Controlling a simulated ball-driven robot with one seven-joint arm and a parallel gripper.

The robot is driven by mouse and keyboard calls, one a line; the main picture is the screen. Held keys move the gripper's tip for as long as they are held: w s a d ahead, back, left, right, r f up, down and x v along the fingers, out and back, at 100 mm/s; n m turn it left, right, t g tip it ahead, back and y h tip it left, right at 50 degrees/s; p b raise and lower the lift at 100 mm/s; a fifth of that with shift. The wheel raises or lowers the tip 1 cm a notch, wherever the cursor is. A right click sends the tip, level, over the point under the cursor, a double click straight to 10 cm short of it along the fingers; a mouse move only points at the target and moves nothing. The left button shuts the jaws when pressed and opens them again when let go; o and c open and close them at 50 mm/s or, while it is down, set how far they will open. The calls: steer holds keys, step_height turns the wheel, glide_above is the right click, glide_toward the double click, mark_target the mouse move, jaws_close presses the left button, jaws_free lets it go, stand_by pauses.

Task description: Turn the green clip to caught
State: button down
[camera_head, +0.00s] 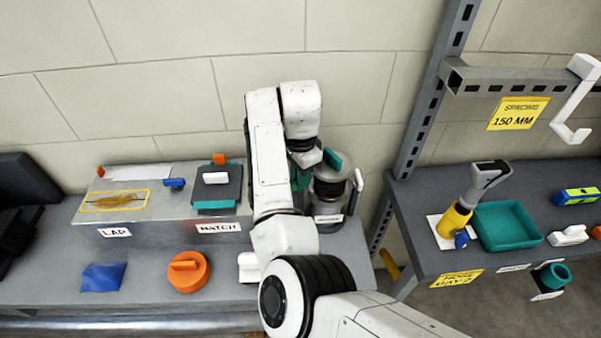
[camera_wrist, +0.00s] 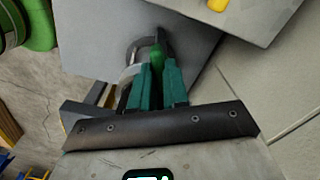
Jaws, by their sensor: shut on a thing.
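In the wrist view my gripper (camera_wrist: 158,82) has teal fingers closed on the narrow green clip (camera_wrist: 157,56), whose tip shows between and just beyond the fingertips. A grey curved loop (camera_wrist: 133,48) sits directly behind and left of the clip. A larger bright green rounded part (camera_wrist: 38,28) shows at the upper left of the wrist view. In the head view my arm hides most of the work area and the clip cannot be made out with certainty. A dark grey cylindrical unit (camera_head: 330,190) stands just right of my arm, with teal at its top. Whether the clip is caught cannot be told.
Left of my arm, a metal box (camera_head: 160,212) carries the LAP and MATCH labels. An orange round knob piece (camera_head: 187,271) and a blue pouch (camera_head: 104,277) lie on the bench before it. A right shelf holds a teal tray (camera_head: 507,226) and a yellow-grey tool (camera_head: 470,205); a steel upright (camera_head: 425,105) stands between.

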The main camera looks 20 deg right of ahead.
steer(key=m, duration=0.5)
steer(key=shift+m, duration=0.3)
stand_by(0.4)
steer(key=c, duration=1.4)
jaws_free()
step_height(320, 180, up, 11)
steer(key=shift+b, duration=0.3)
steer(key=shift+f, duration=0.1)
